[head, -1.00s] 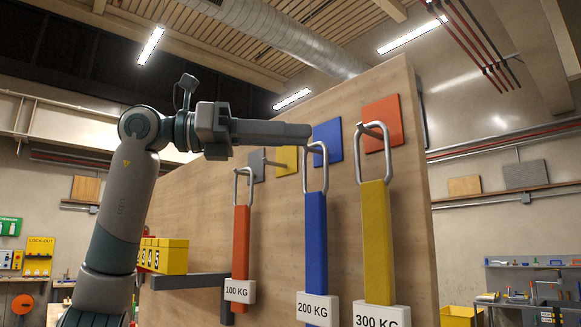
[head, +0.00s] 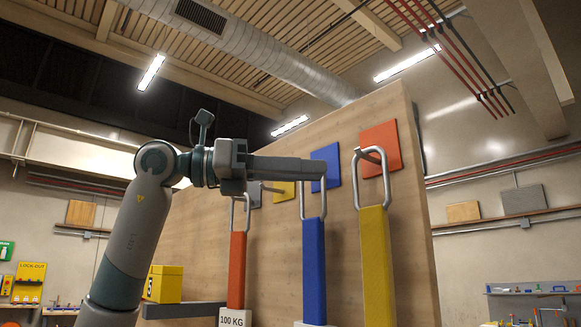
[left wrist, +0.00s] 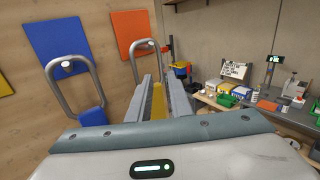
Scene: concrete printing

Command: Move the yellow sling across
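The yellow sling (head: 376,262) hangs upright by its metal loop (head: 372,180) at the orange panel (head: 381,147), the rightmost on the board. My left gripper (head: 323,172) points right in front of the board, its tips by the blue sling's loop and short of the yellow sling in the head view. In the left wrist view its two fingers (left wrist: 160,92) are apart, and the yellow sling (left wrist: 159,101) shows in the gap, not gripped. The yellow panel (head: 284,191) is partly behind my gripper; a bare peg (head: 272,188) shows beside it. My right gripper is out of view.
The blue sling (head: 314,262) hangs at the blue panel (head: 326,167), left of the yellow one. A red-orange sling (head: 236,270) hangs further left. A yellow box (head: 164,284) sits on a grey shelf (head: 185,310). Open room lies right of the board.

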